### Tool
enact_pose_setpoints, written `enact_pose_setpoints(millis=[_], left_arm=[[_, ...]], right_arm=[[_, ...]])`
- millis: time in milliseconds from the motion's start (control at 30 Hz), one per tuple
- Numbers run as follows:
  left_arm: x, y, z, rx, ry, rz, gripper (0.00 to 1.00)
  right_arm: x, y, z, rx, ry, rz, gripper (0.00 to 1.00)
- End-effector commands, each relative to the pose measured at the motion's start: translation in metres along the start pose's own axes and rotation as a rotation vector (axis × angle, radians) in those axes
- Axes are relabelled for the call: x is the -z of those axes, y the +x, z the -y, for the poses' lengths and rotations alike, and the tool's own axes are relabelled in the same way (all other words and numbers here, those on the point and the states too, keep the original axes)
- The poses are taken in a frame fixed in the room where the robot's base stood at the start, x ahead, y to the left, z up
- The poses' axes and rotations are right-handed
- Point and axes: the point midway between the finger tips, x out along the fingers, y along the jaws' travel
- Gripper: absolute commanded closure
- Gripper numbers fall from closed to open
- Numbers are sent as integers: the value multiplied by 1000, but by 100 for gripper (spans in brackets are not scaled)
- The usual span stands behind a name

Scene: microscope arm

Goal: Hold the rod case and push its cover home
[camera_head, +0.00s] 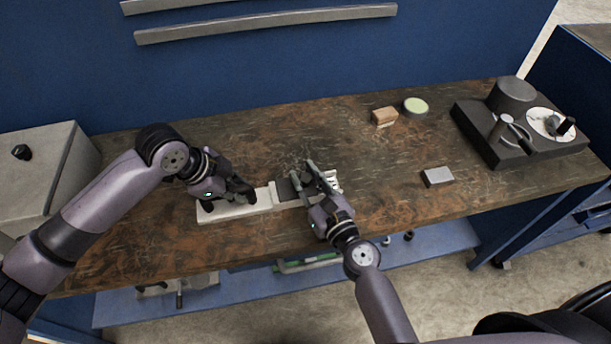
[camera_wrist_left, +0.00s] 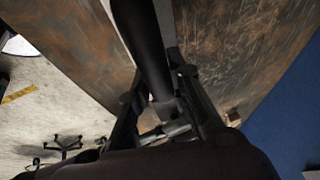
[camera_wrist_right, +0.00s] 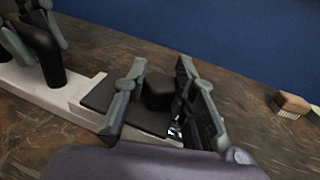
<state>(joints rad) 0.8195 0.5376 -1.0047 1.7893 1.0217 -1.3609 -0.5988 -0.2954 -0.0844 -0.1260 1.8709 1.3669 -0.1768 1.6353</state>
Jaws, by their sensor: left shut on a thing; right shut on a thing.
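The white rod case (camera_head: 232,209) lies along the bench's front, its long side running left to right. My left gripper (camera_head: 241,191) is shut on a black upright part (camera_wrist_left: 150,55) at the case's left portion; that part also shows in the right wrist view (camera_wrist_right: 45,60). The dark flat cover (camera_head: 284,189) sits on the right portion of the case. In the right wrist view, a black block (camera_wrist_right: 158,90) stands up from the cover (camera_wrist_right: 110,103). My right gripper (camera_head: 305,176) is shut on this block. Its fingers partly hide the cover's right end.
A wooden block (camera_head: 384,116), a round green-topped dish (camera_head: 416,105), a grey block (camera_head: 438,177) and a black microscope base (camera_head: 525,135) stand to the right. A grey box (camera_head: 40,165) is at far left. The bench behind the case is clear.

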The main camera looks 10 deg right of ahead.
Motion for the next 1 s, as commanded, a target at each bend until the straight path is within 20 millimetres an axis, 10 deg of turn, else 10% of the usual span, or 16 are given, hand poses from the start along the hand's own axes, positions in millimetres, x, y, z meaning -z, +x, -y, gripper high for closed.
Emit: enact_pose_setpoints(millis=[600, 1000], left_arm=[[1, -1, 1, 3, 1, -3, 100], [0, -2, 1, 4, 0, -1, 100]], right_arm=[[0, 0, 2, 0, -1, 0, 100], [2, -15, 58, 4, -3, -2, 100]])
